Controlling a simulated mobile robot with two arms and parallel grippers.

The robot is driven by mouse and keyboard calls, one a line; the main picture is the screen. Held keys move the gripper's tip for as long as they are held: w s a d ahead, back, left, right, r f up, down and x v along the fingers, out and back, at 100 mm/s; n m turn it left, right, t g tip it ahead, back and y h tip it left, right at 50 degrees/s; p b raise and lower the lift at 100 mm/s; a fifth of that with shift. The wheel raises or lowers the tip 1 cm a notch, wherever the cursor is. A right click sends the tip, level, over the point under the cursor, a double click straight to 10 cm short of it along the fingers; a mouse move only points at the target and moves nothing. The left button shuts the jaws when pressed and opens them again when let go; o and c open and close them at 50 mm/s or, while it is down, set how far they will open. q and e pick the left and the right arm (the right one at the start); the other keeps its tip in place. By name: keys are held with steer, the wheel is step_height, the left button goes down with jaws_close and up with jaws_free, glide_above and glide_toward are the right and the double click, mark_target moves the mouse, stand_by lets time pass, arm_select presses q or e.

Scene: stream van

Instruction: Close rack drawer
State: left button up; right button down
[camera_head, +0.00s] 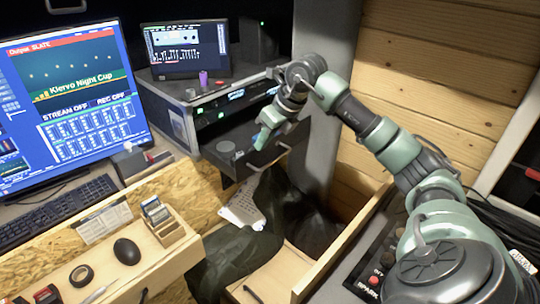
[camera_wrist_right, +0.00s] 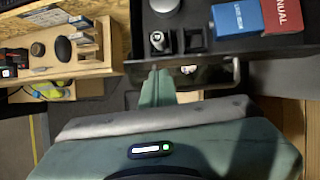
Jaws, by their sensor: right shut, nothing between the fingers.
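The rack drawer (camera_head: 290,144) is pulled out of the black equipment rack (camera_head: 184,122) in the head view. Its dark front (camera_wrist_right: 270,47) and bar handle (camera_wrist_right: 236,76) show in the right wrist view. My right gripper (camera_head: 262,138) is shut and empty, at the drawer's front. In the wrist view its green fingers (camera_wrist_right: 157,85) point at the handle; I cannot tell whether they touch it. Inside the drawer are a round grey thing (camera_head: 226,146), a blue box (camera_wrist_right: 238,17) and a red manual (camera_wrist_right: 282,14). My left gripper is not in view.
A desk with a large monitor (camera_head: 75,95) and keyboard (camera_head: 50,210) stands left. A wooden shelf in front holds a black mouse (camera_head: 127,251). A small screen (camera_head: 186,50) sits on the rack. A dark bag-like thing (camera_head: 300,215) lies below the drawer. A plank wall (camera_head: 440,80) is right.

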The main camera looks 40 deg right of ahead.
steer(key=h, duration=0.2)
glide_toward(269, 156)
step_height(269, 156, up, 3)
steer(key=s+a, duration=0.2)
steer(key=shift+m+g, duration=0.3)
steer(key=p+x, duration=0.2)
steer(key=x, duration=0.7)
steer(key=shift+w+f, duration=0.15)
steer(key=shift+f, duration=0.4)
